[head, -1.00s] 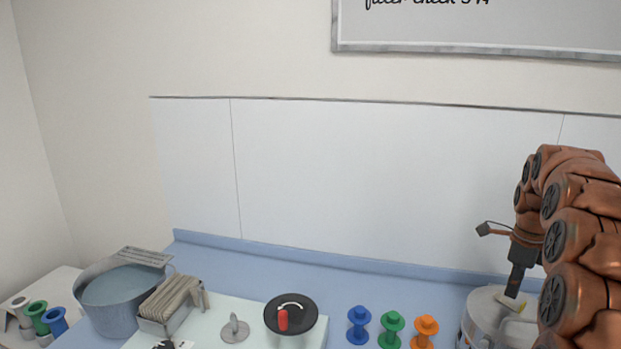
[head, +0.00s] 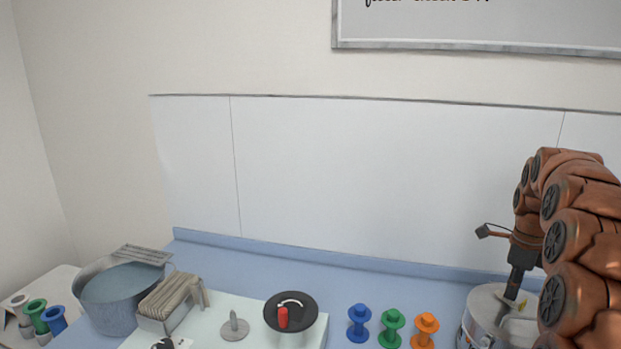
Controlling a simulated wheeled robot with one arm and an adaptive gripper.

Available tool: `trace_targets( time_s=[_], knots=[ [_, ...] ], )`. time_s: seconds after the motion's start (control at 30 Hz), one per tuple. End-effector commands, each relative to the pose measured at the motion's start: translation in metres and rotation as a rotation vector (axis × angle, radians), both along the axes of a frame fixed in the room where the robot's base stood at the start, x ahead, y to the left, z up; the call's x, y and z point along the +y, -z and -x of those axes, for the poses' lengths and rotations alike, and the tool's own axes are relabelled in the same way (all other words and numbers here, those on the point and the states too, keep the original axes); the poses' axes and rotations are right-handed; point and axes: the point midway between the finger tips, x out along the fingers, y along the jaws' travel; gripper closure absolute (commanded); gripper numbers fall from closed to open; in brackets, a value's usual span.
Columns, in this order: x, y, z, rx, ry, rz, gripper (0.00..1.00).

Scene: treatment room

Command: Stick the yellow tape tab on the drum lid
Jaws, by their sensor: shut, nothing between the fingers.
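The drum (head: 468,332) stands at the lower right, partly cut off by the frame and partly covered by my arm. Its pale grey lid (head: 484,301) faces up. My gripper (head: 511,297) points down over the lid, shut and empty, with its tip at or very close to the surface. A small yellow patch, which looks like the tape tab (head: 521,304), shows on the lid just right of the fingertips. I cannot tell whether the fingers touch it or whether it lies flat.
Blue (head: 359,324), green (head: 391,328) and orange (head: 425,330) spools stand left of the drum. Further left are a black dial with a red handle (head: 291,312), a grey knobbed disc (head: 234,327), a rack of plates (head: 168,302) and a water basin (head: 110,303). The bench behind is clear.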

Motion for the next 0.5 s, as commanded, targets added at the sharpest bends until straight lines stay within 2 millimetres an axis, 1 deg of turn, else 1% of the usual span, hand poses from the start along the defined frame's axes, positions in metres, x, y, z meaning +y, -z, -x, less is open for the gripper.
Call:
trace_targets(
  time_s=[0.5],
  knots=[
    [-0.0001, 0.0090, 0.0001, 0.000, 0.000, 0.000, 1.00]
  ],
)
